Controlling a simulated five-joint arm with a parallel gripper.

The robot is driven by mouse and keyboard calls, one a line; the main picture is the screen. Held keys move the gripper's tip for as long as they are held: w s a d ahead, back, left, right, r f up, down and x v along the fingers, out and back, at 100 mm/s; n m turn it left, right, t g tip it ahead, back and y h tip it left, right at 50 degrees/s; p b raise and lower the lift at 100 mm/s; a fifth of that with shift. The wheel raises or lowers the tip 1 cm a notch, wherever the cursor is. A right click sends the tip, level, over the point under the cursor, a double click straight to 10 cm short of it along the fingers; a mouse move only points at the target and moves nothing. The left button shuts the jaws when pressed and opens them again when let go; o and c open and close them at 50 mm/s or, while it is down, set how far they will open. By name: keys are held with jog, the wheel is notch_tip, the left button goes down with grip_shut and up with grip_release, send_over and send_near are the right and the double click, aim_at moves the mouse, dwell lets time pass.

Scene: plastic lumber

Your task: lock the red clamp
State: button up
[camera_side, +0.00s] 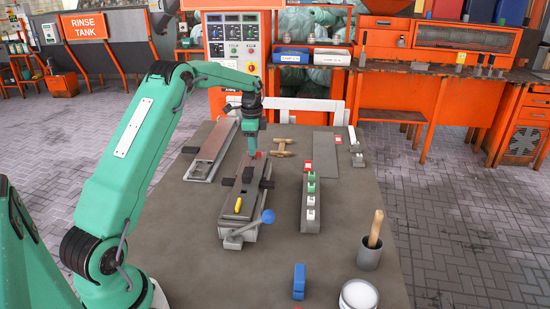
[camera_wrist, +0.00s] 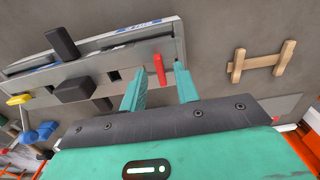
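The red clamp (camera_wrist: 159,69) is a small upright red lever at one end of a grey fixture (camera_wrist: 130,68) in the wrist view. In the side view the red clamp (camera_side: 259,154) shows as a small red patch at the fixture's far end. My gripper (camera_wrist: 160,67) is open, with one green finger on each side of the red clamp in the wrist view. Gaps show between clamp and fingers. In the side view my gripper (camera_side: 252,152) is low over the fixture's far end, beside the red patch. Its fingertips are too small there to judge their depth around the clamp.
The fixture also carries black blocks, a yellow handle (camera_side: 238,205) and a blue ball lever (camera_side: 267,216). A wooden piece (camera_side: 282,148) lies behind. A block rack (camera_side: 312,222) stands right, with a cup (camera_side: 370,257) and a blue block (camera_side: 299,281) nearer. The table's front left is clear.

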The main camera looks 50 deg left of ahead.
notch_tip(320, 180, up, 7)
jog(key=shift+f, duration=0.15)
dwell(0.5)
jog(key=s+d+r+n+t, duration=0.1)
jog(key=s+d+r+n, duration=0.1)
jog(key=s+d+r, duration=0.5)
jog(key=s+d+r+n+t, duration=0.2)
jog(key=s+d+r, duration=0.25)
jog(key=d, duration=0.55)
jog(key=s+d+f+n+t, duration=0.1)
jog(key=s+d+n, duration=0.1)
jog(key=s+d, duration=0.3)
jog(key=s+d+f+n+t, duration=0.1)
jog(key=s+d, duration=0.4)
jog(key=s, duration=0.8)
jog(key=shift+f+n+t, duration=0.3)
jog(key=shift+f+n, duration=0.3)
jog(key=shift+n, duration=0.3)
